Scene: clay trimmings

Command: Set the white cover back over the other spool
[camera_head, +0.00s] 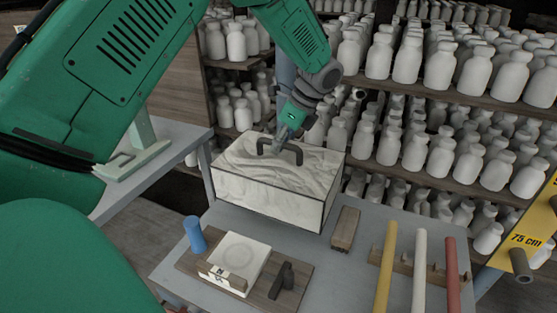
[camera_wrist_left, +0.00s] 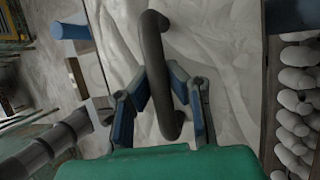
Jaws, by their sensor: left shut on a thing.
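The white cover (camera_head: 270,190) is a marbled box shape with dark edges and a dark bar handle (camera_head: 293,150) on top. It is at the back left of the grey table. My left gripper (camera_head: 281,141) is shut on the handle; in the left wrist view its fingers (camera_wrist_left: 164,85) sit on both sides of the handle bar (camera_wrist_left: 153,45). I cannot tell whether the cover rests on the table or hangs just above it. No spool can be made out for certain; anything under the cover is hidden. My right gripper is not in view.
In front of the cover, a wooden board (camera_head: 187,264) holds a white square block (camera_head: 238,258), a blue cylinder (camera_head: 194,234) and a dark piece (camera_head: 283,279). A wooden block (camera_head: 344,229) and yellow, white and red rods (camera_head: 386,268) lie right. Shelves of white bottles stand behind.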

